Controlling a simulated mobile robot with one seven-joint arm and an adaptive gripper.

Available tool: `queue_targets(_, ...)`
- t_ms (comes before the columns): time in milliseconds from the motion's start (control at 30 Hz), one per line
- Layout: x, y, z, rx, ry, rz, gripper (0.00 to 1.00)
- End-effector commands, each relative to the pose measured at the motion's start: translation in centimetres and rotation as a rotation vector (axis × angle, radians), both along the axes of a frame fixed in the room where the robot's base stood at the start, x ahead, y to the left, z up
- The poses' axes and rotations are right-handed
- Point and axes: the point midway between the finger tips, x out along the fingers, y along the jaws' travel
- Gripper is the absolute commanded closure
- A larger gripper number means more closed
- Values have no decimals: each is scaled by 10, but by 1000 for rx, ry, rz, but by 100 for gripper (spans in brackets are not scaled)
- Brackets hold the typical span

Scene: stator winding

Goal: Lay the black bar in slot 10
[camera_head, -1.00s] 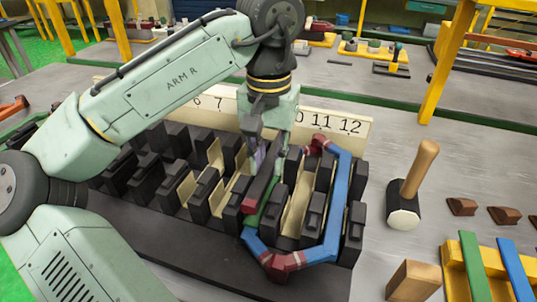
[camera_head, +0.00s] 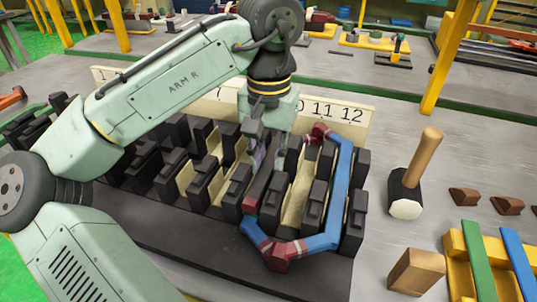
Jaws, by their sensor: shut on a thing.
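My gripper (camera_head: 263,160) is above the slotted black block (camera_head: 130,225), left of the slot under the partly hidden "10" on the label board (camera_head: 338,112). It is shut on a long dark bar (camera_head: 265,187) that looks maroon-black. The bar lies along a slot between two rows of black teeth, low among them; I cannot tell whether it is fully seated. A blue coil (camera_head: 340,190) with dark red bends loops around the right-hand teeth. Its left leg is hidden near the bar. The fingertips are partly hidden by the wrist and teeth.
A mallet (camera_head: 413,180) stands on its head to the right. Brown wedges (camera_head: 464,197), a wooden block (camera_head: 416,272) and a yellow rack (camera_head: 462,262) with green and blue strips lie nearby. The bench between block and mallet is clear.

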Motion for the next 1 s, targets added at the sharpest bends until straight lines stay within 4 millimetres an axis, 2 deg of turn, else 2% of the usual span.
queue_targets(1000,0,0,-6,1,-1,0,100)
